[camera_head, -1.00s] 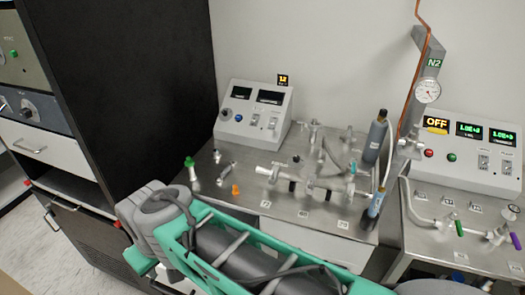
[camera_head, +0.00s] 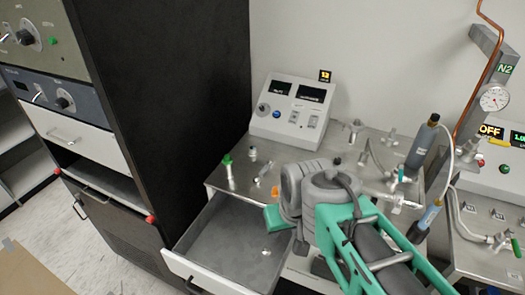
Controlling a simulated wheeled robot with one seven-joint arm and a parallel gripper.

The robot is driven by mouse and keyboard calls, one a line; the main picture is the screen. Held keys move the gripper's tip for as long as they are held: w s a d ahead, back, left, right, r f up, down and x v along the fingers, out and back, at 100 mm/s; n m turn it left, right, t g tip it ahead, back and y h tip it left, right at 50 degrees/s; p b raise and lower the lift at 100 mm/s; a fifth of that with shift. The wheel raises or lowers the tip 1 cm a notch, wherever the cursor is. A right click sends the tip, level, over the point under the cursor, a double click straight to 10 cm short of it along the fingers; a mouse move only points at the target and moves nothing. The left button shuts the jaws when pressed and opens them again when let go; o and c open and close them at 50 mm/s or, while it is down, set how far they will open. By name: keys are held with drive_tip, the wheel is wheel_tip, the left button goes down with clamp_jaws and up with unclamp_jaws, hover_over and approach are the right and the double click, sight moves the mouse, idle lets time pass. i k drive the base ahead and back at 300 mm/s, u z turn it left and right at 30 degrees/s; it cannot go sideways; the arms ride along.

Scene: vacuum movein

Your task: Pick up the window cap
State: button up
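A small pale piece (camera_head: 267,252) lies on the floor of the open grey drawer (camera_head: 215,235); it may be the window cap, but it is too small to tell. Small parts also stand on the metal bench top (camera_head: 225,180) to the left of my arm: a green-topped piece (camera_head: 228,172), a small pale cylinder (camera_head: 252,153) and a slim tilted piece (camera_head: 265,169). I cannot tell whether any of these is the window cap. My green and grey arm reaches in from the lower right, over the bench and beside the drawer. My gripper's fingers do not show.
A controller box (camera_head: 291,110) stands at the back of the bench. Valves and tubing (camera_head: 385,170) crowd the bench's right side, near a dark cylinder (camera_head: 422,145). A tall black cabinet (camera_head: 160,90) borders the left. The open drawer sticks out in front.

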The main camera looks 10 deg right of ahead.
sight(253, 152)
drive_tip(key=z, duration=0.6)
drive_tip(key=k, duration=1.4)
drive_tip(key=u, duration=1.1)
drive_tip(key=i, duration=1.5)
